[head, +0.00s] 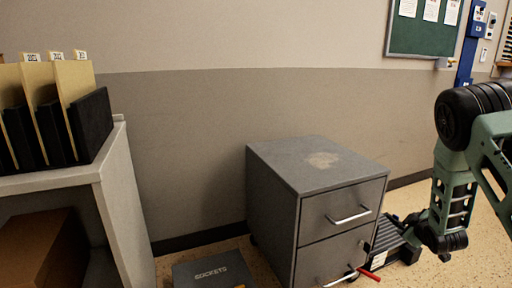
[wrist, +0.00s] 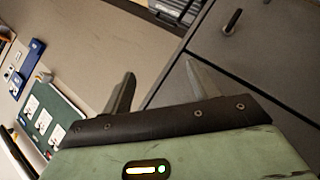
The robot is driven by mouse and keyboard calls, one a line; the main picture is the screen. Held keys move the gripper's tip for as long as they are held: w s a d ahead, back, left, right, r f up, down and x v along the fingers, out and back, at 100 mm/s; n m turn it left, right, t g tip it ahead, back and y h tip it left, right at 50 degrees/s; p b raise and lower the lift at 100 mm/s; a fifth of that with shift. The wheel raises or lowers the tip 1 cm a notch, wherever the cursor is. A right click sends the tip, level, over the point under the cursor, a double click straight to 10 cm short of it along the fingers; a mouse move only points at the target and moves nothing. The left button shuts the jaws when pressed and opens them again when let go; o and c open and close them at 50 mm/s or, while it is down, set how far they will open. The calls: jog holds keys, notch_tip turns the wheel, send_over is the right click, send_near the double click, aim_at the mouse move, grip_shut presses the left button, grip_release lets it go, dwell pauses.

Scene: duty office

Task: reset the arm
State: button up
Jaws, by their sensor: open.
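My arm (head: 470,115), green and black, stands at the right edge of the head view, to the right of the grey drawer cabinet. In the wrist view my gripper (wrist: 160,68) is open. Its two grey fingers are apart with nothing between them. The wall and the edge of the cabinet (wrist: 255,65) show behind the fingers. I cannot make out the fingertips in the head view.
The grey cabinet (head: 320,165) has two drawers with bar handles; a red object (head: 368,274) is by the lower handle. A box marked SOCKETS (head: 213,270) lies on the floor. A shelf (head: 125,185) with folders stands left. A green board (head: 424,32) hangs behind.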

jog(key=s+a+r+m+g+y, duration=0.1)
jog(key=s+a+r+m+g, duration=0.15)
jog(key=s+a+r, duration=0.4)
jog(key=s+a+r+m+g+y, duration=0.1)
jog(key=s+a+r+m+g, duration=0.2)
jog(key=s+a, duration=0.65)
jog(key=s+a+r+m+g+y, duration=0.15)
jog(key=s+a+r+g, duration=0.3)
jog(key=s, duration=0.75)
jog(key=s+a+r+n+g+p, duration=0.15)
jog(key=s+a+n, duration=0.25)
jog(key=s+a, duration=0.4)
jog(key=s+a+r+n, duration=0.3)
jog(key=s+a+n, duration=0.15)
jog(key=a, duration=0.55)
notch_tip(320, 180, up, 38)
jog(key=p, duration=3.8)
jog(key=shift+s+d+m, duration=0.15)
jog(key=shift+m, duration=0.3)
jog(key=shift+f+y, duration=0.1)
jog(key=shift+y, duration=0.15)
